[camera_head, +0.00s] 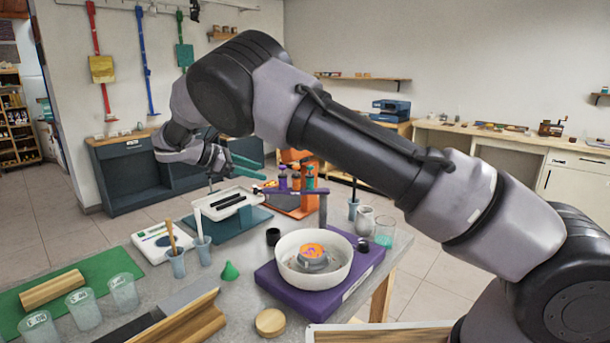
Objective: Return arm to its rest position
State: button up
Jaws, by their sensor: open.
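My arm reaches across the view from the lower right up to the upper middle, then bends down to the left. My gripper (259,170) is at its end, above the far part of the workbench (232,276). Two teal bars, seemingly its fingers, point right and stand apart. I see nothing held between them. The gripper looks to be above and behind a white device on a teal mat (255,222). It is small in view, so its exact height is unclear.
A white bowl (288,270) holding an orange-and-purple item stands on a purple base (364,266). Cups (124,292), a green funnel (229,271), a wooden disc (270,322) and an orange stand (302,208) with bottles crowd the bench. Open floor lies beyond.

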jog(key=s+d+r+m+g+y, duration=0.1)
jog(key=d+r+m+g+y, duration=0.45)
jog(key=d, duration=0.75)
jog(key=s+d+r+m+y, duration=0.1)
jog(key=d+r+m+y, duration=0.2)
jog(key=d+r+m, duration=0.75)
jog(key=s+d+r+m+t+y, duration=0.2)
jog(key=s+d+r+t+y, duration=0.15)
jog(key=s+d, duration=0.9)
jog(key=s+d+m+t+y, duration=0.1)
jog(key=s+d+m+t, duration=0.2)
jog(key=s+m, duration=0.4)
jog(key=shift+s+r, duration=0.2)
jog(key=shift+s, duration=2.2)
